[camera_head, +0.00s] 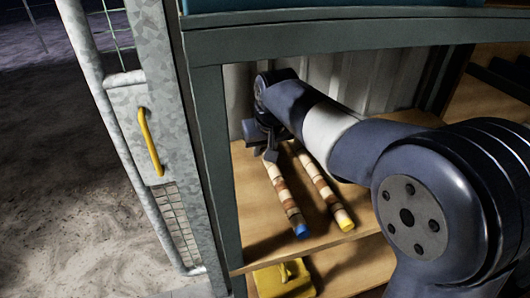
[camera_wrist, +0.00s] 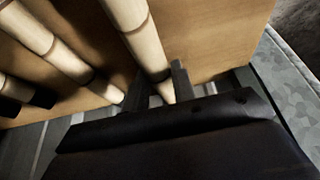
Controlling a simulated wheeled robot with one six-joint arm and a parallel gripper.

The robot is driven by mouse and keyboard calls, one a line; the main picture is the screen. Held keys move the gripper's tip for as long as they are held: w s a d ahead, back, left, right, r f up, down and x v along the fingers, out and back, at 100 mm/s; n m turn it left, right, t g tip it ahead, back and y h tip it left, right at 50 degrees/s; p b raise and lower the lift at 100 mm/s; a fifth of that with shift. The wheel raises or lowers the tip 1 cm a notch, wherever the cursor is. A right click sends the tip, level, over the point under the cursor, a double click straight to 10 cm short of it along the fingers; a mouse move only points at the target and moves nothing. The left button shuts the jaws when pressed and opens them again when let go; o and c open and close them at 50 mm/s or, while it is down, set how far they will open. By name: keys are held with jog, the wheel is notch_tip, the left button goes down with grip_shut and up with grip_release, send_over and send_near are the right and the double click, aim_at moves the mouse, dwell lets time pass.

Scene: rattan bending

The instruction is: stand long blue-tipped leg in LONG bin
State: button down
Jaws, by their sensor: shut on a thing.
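The blue-tipped leg (camera_head: 284,197) is a banded rattan pole with light and brown stretches and a blue near end. It lies on a wooden shelf in the head view. My gripper (camera_head: 268,152) is at its far end, shut on it. In the wrist view the leg (camera_wrist: 146,38) runs between the two fingers of my gripper (camera_wrist: 163,88). Its blue tip is out of that view. No bin labelled LONG can be made out in either view.
A yellow-tipped pole (camera_head: 322,190) lies just right of the held leg. The shelf (camera_head: 252,205) sits inside a grey-green frame with a post (camera_head: 215,150) close at left. A yellow object (camera_head: 284,279) rests below. A metal panel with a yellow handle (camera_head: 150,142) stands farther left.

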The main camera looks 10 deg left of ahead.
jog(key=shift+f, duration=1.1)
jog(key=shift+f, duration=0.15)
jog(key=c, duration=1.2)
grip_release()
jog(key=shift+o, duration=0.2)
jog(key=shift+r, duration=0.3)
jog(key=v, duration=1.1)
jog(key=shift+s+r+b, duration=0.2)
jog(key=shift+r+b, duration=0.1)
jog(key=shift+b, duration=0.1)
